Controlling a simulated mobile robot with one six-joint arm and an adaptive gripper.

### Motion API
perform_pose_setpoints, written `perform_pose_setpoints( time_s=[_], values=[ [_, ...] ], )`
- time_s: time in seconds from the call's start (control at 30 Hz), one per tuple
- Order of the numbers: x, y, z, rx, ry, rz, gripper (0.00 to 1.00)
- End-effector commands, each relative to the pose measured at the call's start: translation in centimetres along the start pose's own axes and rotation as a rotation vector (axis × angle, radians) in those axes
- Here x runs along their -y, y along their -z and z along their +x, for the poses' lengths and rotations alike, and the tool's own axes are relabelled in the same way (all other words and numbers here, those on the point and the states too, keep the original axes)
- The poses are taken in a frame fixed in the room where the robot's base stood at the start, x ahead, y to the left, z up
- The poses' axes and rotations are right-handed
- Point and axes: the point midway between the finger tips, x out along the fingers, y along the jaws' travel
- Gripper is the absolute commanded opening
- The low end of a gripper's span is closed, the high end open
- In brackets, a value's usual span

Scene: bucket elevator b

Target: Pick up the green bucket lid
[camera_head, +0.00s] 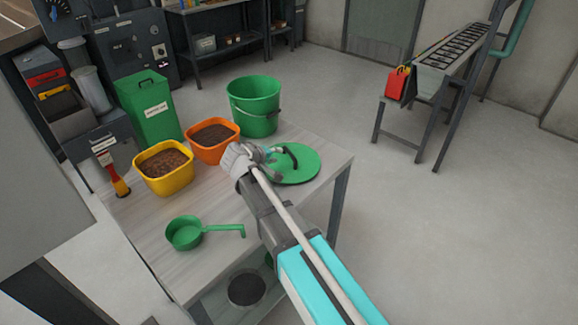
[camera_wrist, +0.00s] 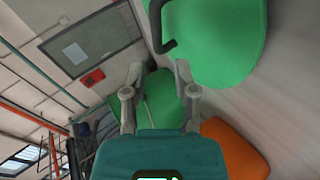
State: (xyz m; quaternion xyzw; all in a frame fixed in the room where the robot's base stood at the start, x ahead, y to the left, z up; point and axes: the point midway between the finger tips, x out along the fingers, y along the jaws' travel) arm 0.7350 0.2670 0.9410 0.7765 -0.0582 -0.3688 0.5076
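The round green bucket lid (camera_head: 302,171) lies flat on the table, with a dark curved handle (camera_head: 291,157) on top. In the wrist view, the lid (camera_wrist: 225,45) fills the upper right and its handle (camera_wrist: 156,30) is at the top. My gripper (camera_head: 270,160) is at the lid's left side, close to the handle. In the wrist view, my gripper (camera_wrist: 158,72) has its two fingers apart with nothing held between them. The handle lies beyond the fingertips. Whether a finger touches the lid cannot be told. My gripper and arm hide the lid's left edge.
An open green bucket (camera_head: 254,105) stands behind the lid. An orange tub (camera_head: 213,153) and a yellow tub (camera_head: 164,190), both with brown contents, are to the left. A green scoop (camera_head: 185,233) lies in front. A lidded green bin (camera_head: 147,120) stands behind the tubs.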

Motion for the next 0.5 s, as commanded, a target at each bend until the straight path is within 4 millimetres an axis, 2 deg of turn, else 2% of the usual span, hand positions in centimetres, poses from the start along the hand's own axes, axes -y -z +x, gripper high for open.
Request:
perform_pose_setpoints(
  time_s=[0.03,0.2,0.5],
  values=[
    [0.3,0.0,1.1,0.002,0.0,0.001,0.37],
    [0.2,0.0,3.0,0.0,0.0,0.001,0.37],
    [0.0,0.0,3.6,0.0,0.0,0.0,0.37]
  ],
)
